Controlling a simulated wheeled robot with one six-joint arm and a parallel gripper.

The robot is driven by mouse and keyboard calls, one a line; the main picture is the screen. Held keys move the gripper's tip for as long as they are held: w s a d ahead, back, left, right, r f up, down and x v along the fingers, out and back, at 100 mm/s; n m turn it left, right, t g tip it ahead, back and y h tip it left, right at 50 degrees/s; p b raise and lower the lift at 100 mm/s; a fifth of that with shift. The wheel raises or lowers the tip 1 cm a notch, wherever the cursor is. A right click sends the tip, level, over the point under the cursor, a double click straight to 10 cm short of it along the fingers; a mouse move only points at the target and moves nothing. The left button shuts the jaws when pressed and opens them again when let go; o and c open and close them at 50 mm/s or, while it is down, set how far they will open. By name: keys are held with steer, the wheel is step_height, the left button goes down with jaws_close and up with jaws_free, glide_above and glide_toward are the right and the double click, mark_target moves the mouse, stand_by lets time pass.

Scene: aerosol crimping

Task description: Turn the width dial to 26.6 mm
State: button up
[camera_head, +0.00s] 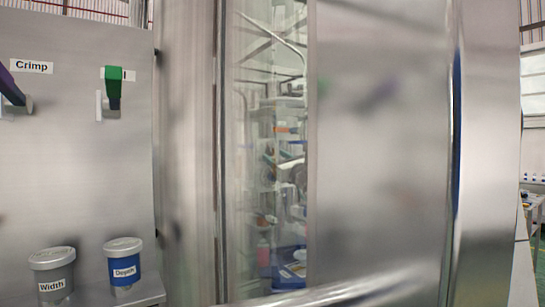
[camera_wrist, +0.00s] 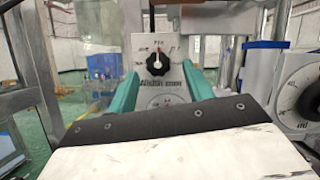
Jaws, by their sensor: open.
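My gripper (camera_wrist: 164,80) is open in the wrist view, its two teal fingers apart with nothing seen held between them. Beyond the fingers is a white panel with a black and red knob (camera_wrist: 157,64). Below the knob, a round dial face (camera_wrist: 167,101) shows partly between the fingers, its lower part hidden by my gripper body. Another large round dial (camera_wrist: 303,93) with a scale is at the right edge, partly cut off. No dial's name or setting is readable, so I cannot tell which is the width dial. My gripper is not seen in the head view.
In the head view, a grey "Width" container (camera_head: 53,270) and a blue-labelled "Depth" container (camera_head: 124,264) stand on a ledge at lower left. Above are a green lever (camera_head: 113,87) and a purple lever (camera_head: 11,88). A blue-topped cylinder (camera_wrist: 263,75) stands right of my gripper.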

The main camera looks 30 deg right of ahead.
steer(key=shift+x, duration=0.9)
steer(key=shift+a, duration=0.1)
steer(key=c, duration=1)
steer(key=shift+n, duration=0.4)
steer(key=shift+d+r+n+g+y, duration=0.2)
steer(key=shift+n+g+y, duration=0.75)
steer(key=shift+n, duration=2.4)
steer(key=shift+d+r+n+g+y, duration=0.2)
steer(key=shift+n+g+y, duration=0.75)
steer(key=shift+n, duration=2.45)
steer(key=shift+d+r+n+g+y, duration=0.1)
steer(key=shift+r+n+g+y, duration=0.3)
steer(key=shift+n+g, duration=1.95)
steer(key=shift+f+n+t, duration=0.15)
steer(key=shift+n+t, duration=0.8)
steer(key=shift+n, duration=0.25)
